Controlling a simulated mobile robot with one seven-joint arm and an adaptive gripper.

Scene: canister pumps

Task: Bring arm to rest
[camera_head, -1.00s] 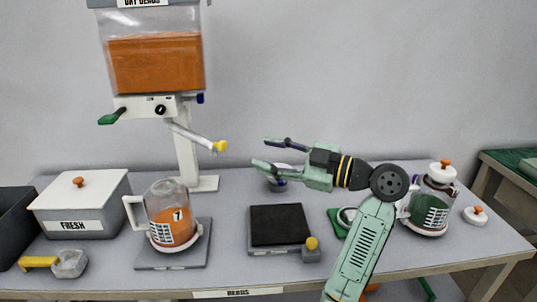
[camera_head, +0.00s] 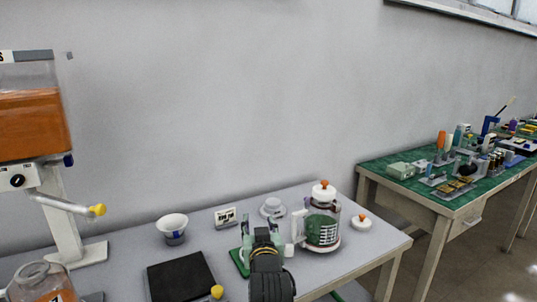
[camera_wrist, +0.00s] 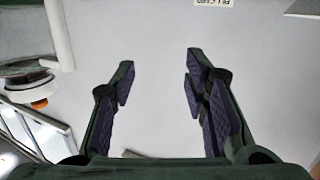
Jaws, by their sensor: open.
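My gripper shows in the wrist view (camera_wrist: 160,90) with its two fingers spread wide and nothing between them. Pale table surface lies beyond the fingers. In the head view my gripper (camera_head: 262,232) is seen from behind, low in the middle and left of the glass canister (camera_head: 322,228) with green contents. The wrist blocks most of the fingers there.
A white and blue cup (camera_head: 173,228), a small sign (camera_head: 225,217) and a loose lid (camera_head: 361,222) stand on the table. A black pad (camera_head: 180,278) lies front left, near the orange dispenser (camera_head: 35,125). A cluttered green bench (camera_head: 400,182) stands at right.

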